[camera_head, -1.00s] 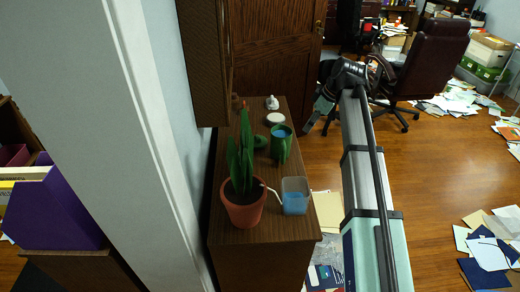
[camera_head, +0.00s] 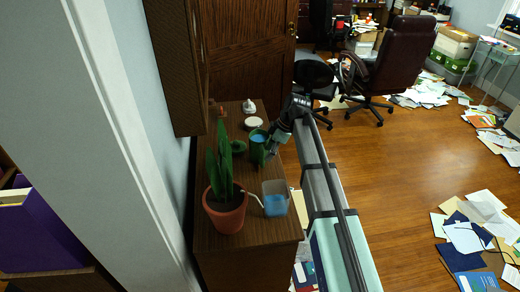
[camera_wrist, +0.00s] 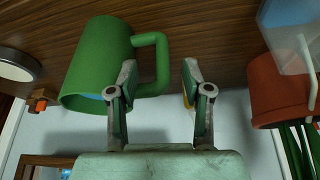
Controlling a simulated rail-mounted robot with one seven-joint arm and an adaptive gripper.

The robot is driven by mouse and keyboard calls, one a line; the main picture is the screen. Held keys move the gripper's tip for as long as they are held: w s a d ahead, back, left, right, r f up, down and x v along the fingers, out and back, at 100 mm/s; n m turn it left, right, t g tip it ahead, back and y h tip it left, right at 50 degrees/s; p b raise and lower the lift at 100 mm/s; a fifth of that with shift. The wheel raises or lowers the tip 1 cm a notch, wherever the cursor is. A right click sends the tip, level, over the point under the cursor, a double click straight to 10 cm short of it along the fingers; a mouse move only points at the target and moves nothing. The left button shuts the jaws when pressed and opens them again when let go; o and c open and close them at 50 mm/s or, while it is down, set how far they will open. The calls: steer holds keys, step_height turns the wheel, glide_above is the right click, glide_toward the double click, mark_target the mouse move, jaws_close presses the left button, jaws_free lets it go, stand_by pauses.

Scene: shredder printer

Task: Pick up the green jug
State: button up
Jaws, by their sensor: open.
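The green jug (camera_head: 257,152) stands upright on the brown wooden cabinet top, with blue inside it. In the wrist view the jug (camera_wrist: 92,62) is at upper left, with its handle pointing right. My gripper (camera_head: 273,150) is at the jug's right side in the head view. In the wrist view my gripper (camera_wrist: 158,75) is open, and the handle shows between its two fingers. The left finger overlaps the handle's edge in the picture. I cannot tell whether either finger touches the jug.
A potted cactus (camera_head: 226,214) and a clear watering can with blue liquid (camera_head: 275,205) stand nearer on the cabinet top (camera_head: 250,258). A white round item (camera_head: 253,123) and a small green item (camera_head: 238,146) are close to the jug. A wall cabinet (camera_head: 178,70) overhangs the left side.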

mark_target(264, 162)
steer(key=shift+p+x, duration=1.35)
steer(key=shift+x, duration=1.85)
steer(key=shift+s+d, duration=0.15)
jaws_close()
